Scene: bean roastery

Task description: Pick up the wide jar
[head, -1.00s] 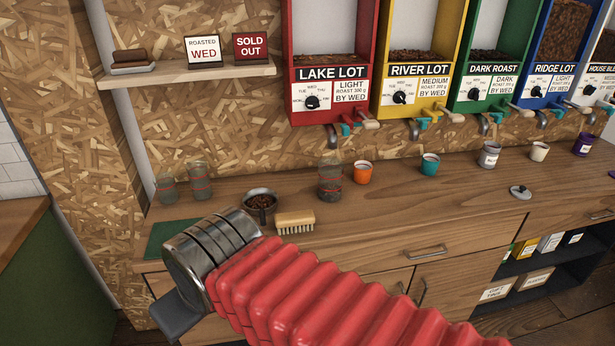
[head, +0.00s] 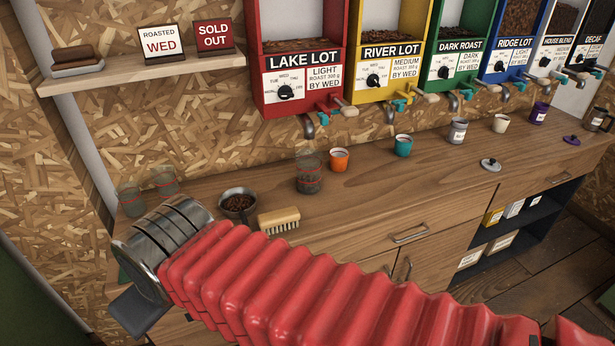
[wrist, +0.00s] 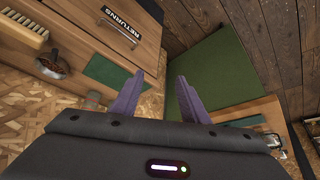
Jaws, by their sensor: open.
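Three clear glass jars with red bands stand on the wooden counter in the head view: one at the far left (head: 131,201), one just behind it (head: 165,181), and a taller-looking one (head: 309,173) near the middle. I cannot tell surely which is the wide jar. In the wrist view part of a glass jar (wrist: 92,98) shows left of my gripper, partly hidden by its dark body. My gripper (wrist: 160,75) is open, its two purple fingers apart with nothing between them.
A metal bowl of beans (head: 238,203) and a brush (head: 278,220) stand between the jars. An orange cup (head: 339,159) is close right of the middle jar. Bean dispensers (head: 300,60) hang above. A shelf (head: 140,75) juts out at upper left.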

